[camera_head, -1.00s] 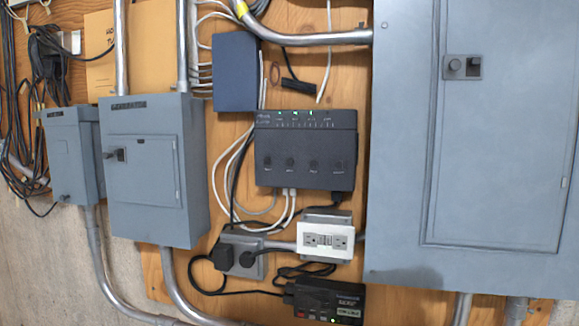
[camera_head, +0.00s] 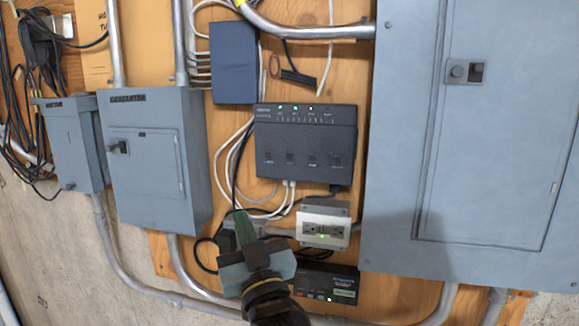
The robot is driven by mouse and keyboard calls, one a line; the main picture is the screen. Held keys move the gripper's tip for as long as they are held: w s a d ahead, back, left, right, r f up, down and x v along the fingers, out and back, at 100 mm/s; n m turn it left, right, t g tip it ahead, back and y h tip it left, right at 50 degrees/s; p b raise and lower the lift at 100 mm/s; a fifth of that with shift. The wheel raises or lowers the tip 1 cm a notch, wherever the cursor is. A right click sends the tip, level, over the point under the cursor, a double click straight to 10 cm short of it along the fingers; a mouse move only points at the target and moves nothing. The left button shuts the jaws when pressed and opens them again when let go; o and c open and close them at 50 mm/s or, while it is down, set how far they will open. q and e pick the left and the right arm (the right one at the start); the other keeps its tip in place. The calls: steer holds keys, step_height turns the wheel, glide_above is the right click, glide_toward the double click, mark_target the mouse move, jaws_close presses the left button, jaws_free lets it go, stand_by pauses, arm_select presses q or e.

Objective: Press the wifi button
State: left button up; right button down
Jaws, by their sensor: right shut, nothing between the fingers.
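A dark router-like box (camera_head: 305,146) is mounted on the wooden panel in the middle of the head view. It has a row of small lights along its top and several square buttons along its lower part. The button labels are too small to read, so I cannot tell which is the wifi button. My right gripper (camera_head: 243,222) comes up from the bottom, its fingers shut and empty, pointing up. In the picture its tips are below and left of the box, apart from the buttons. My left gripper is not in view.
A white-faced outlet (camera_head: 323,229) and a black device (camera_head: 330,285) sit below the box. A grey generator box (camera_head: 150,160) is at left, a large grey panel (camera_head: 485,150) at right. A blue-grey box (camera_head: 233,62) is above. White cables hang beside the router-like box.

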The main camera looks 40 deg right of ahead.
mark_target(290, 156)
steer(key=s+d+r+m+t+h, duration=0.1)
steer(key=s+d+r+m+h, duration=0.1)
steer(key=s+r, duration=0.3)
step_height(290, 156, up, 3)
steer(key=shift+d+r+h+p, duration=0.2)
steer(key=shift+d+h+p, duration=0.15)
steer(key=shift+h, duration=0.55)
steer(key=shift+w+d, duration=0.1)
steer(key=shift+w+d, duration=1.4)
steer(key=shift+d, duration=0.25)
steer(key=shift+w+d, duration=1.35)
steer(key=shift+d, duration=0.25)
steer(key=shift+w, duration=0.1)
steer(key=shift+w+d+p, duration=0.2)
steer(key=shift+d+p, duration=0.15)
